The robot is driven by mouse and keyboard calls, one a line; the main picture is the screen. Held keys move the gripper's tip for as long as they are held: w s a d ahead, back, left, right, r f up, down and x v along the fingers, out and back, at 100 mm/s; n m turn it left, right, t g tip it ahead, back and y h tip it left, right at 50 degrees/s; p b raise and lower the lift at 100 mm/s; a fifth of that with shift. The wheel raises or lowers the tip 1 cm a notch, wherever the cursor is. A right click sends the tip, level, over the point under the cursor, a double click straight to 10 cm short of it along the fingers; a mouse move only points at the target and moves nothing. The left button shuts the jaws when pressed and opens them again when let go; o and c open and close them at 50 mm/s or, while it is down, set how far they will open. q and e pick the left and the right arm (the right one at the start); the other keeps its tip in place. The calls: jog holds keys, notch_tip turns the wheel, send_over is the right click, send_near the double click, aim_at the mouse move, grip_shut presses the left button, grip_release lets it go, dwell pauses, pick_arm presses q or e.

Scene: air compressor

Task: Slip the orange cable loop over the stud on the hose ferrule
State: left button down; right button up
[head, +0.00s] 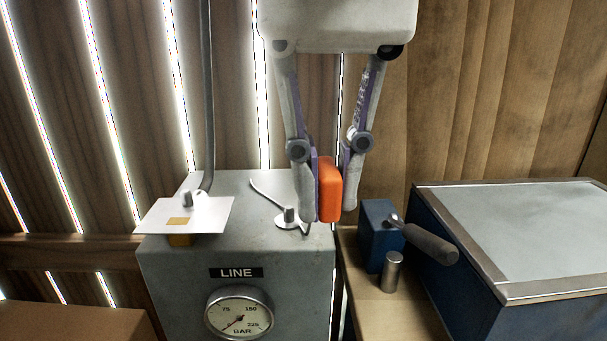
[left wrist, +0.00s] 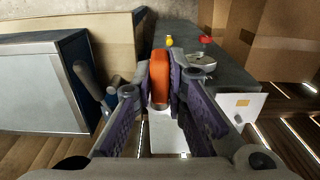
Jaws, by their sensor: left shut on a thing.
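My left gripper (head: 331,212) hangs down from the top of the head view, shut on an orange block-like piece (head: 328,188). The orange piece also shows between the fingers in the left wrist view (left wrist: 160,78). No open loop can be made out on it. A thin grey cable (head: 262,190) curves over the grey LINE box beside a short stud on a round base (head: 289,217), just left of the gripper. A grey hose (head: 207,90) comes down to a second small stud (head: 187,199). Its ferrule is not clearly visible. The right gripper is out of view.
To the right are a blue block with a dark-handled lever (head: 430,243), a metal cylinder (head: 392,272) and a blue cabinet (head: 475,285). Wooden walls stand behind.

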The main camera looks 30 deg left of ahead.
aim_at(331, 218)
pick_arm(q)
jog(key=shift+s+d, duration=0.25)
jog(key=shift+d, duration=0.1)
jog(key=shift+s+f, duration=0.15)
jog(key=shift+f, duration=1.3)
jog(key=shift+w+a+f, duration=0.1)
jog(key=shift+w+a, duration=0.35)
jog(key=shift+a, duration=3.2)
jog(key=shift+w+a+f, duration=0.1)
jog(key=shift+w+a, duration=0.3)
jog(key=shift+a, duration=3.2)
jog(key=shift+w+a+f, duration=0.1)
jog(key=shift+w+a, duration=0.35)
jog(key=shift+a, duration=3.2)
jog(key=shift+f, duration=1.25)
